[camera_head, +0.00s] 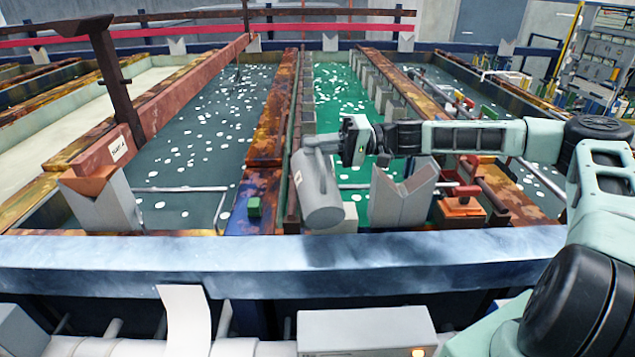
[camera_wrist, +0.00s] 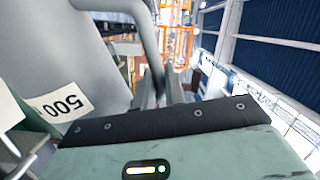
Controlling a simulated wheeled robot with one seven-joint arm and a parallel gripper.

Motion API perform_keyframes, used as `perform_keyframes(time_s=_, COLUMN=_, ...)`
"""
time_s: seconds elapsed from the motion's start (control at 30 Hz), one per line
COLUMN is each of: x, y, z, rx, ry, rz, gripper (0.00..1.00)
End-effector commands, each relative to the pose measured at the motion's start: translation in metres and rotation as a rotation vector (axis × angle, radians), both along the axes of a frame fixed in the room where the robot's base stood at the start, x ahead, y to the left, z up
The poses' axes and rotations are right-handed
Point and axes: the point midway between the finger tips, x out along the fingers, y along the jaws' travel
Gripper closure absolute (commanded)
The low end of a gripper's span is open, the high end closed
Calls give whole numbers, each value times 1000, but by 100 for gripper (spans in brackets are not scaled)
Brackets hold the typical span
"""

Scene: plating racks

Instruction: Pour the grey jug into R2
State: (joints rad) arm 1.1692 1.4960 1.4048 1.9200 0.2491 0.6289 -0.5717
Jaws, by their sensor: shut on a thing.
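The grey jug (camera_head: 319,192) hangs in the head view above the front end of the green-liquid tank (camera_head: 345,92), near its left wall. It leans, with its lower end towards me; its mouth and contents cannot be seen. My gripper (camera_head: 340,145) is shut on the jug's handle, at the jug's upper right. In the wrist view the jug (camera_wrist: 75,50) fills the left side, with a "500" label, and the handle runs down between the fingers (camera_wrist: 170,97). I cannot read any R2 mark on the tanks.
A tank of dark grey liquid (camera_head: 205,135) lies left of the jug. A grey V-shaped support (camera_head: 402,195) stands close on the right, another (camera_head: 100,200) at left. A red-brown beam (camera_head: 190,85) lies along the left tank. A blue rail (camera_head: 270,262) crosses the front.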

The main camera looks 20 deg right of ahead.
Motion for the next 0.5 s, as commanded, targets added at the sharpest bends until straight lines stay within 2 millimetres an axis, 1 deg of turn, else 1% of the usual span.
perform_keyframes(time_s=0.13, x=-4, y=1, z=1, rx=-5, ry=-24, rz=0, gripper=100)
perform_keyframes(time_s=0.5, x=-5, y=1, z=1, rx=-8, ry=-40, rz=1, gripper=100)
